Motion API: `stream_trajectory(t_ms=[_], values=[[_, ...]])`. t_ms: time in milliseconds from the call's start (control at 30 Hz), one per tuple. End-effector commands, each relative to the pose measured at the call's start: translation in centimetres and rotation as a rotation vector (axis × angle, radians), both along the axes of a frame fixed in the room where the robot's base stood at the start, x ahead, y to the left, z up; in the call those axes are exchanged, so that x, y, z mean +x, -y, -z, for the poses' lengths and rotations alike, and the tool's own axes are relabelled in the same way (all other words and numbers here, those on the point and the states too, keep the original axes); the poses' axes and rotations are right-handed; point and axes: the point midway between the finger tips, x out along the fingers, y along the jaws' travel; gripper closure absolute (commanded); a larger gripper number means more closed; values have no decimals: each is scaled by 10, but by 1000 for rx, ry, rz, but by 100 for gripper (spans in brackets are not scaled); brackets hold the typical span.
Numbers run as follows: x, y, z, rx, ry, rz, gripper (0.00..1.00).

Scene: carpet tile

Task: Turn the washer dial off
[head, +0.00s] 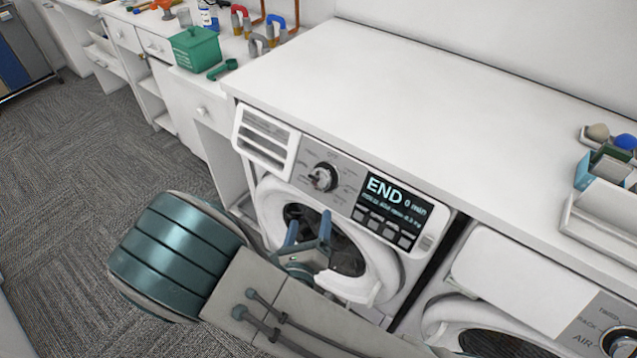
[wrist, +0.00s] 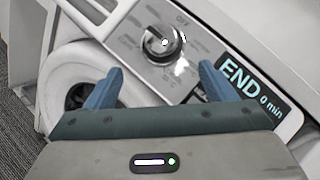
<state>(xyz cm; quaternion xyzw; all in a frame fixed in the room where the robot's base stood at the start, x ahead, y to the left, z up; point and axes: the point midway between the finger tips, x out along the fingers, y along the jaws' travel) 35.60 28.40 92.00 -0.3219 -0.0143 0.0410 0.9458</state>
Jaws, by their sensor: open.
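The washer dial (head: 323,177) is a round silver and dark knob on the washer's control panel, left of the display. In the wrist view the dial (wrist: 162,43) sits ahead of my gripper, with "OFF" printed above it. The washer (head: 345,230) has a display (head: 391,199) reading "END 0 min". My gripper (head: 309,227) is open and empty, with two blue fingers in front of the washer door, below the dial. In the wrist view my gripper (wrist: 161,83) has its fingers spread to either side below the dial, apart from it.
A white countertop (head: 420,105) runs above the washer. A second machine (head: 510,310) stands at the right. A green box (head: 195,48) and a green scoop (head: 222,69) lie on the counter at the back left. Carpeted floor (head: 80,160) is open at the left.

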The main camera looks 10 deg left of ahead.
Motion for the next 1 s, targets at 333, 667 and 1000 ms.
stream_trajectory(t_ms=[333,667,1000], values=[[74,-4,-3,2,2,7,23],[118,-8,-1,3,0,6,23],[122,-9,0,2,0,5,23]])
